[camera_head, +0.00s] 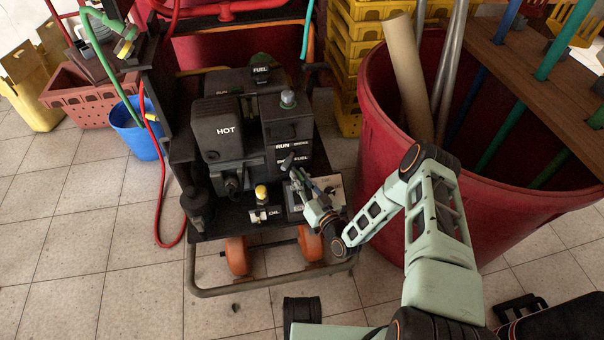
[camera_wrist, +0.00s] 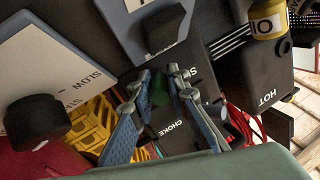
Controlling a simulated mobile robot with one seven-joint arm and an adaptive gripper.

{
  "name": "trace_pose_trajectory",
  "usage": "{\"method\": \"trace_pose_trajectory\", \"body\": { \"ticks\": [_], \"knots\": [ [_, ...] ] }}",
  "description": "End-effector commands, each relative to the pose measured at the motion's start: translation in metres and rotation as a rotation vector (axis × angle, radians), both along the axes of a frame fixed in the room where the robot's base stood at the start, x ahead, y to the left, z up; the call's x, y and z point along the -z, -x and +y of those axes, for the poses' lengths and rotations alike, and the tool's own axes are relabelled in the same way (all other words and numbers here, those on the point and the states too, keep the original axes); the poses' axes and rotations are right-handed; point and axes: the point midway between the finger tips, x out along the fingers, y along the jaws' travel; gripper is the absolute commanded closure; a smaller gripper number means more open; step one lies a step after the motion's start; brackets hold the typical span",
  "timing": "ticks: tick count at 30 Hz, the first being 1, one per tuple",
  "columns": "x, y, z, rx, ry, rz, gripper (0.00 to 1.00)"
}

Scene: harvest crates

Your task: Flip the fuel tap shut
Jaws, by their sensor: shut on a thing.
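The fuel tap (camera_wrist: 160,90) is a small dark, greenish lever on the front of the black engine (camera_head: 225,128), below the RUN lettering and by the FUEL lettering. In the wrist view it lies between my two fingertips. My gripper (camera_head: 290,168) reaches the engine front from the lower right in the head view. It is shut on the tap in the wrist view (camera_wrist: 160,76), with a finger on either side. In the head view my fingers mostly hide the tap, so I cannot tell its exact angle.
A control plate (camera_wrist: 50,75) with SLOW lettering and a black knob (camera_wrist: 36,122) are close to my fingers. A red barrel (camera_head: 385,120) with long poles stands right of the engine. A yellow-capped oil filler (camera_head: 261,193) sits low in front. A blue bucket (camera_head: 135,140) stands left.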

Motion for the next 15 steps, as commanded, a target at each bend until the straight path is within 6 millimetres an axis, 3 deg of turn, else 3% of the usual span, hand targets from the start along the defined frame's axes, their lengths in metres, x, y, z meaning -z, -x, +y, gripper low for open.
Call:
{"method": "trace_pose_trajectory", "body": {
  "ticks": [15],
  "knots": [
    [0.002, 0.009, 0.024, 0.475, 0.000, 0.003, 1.00]
  ]
}}
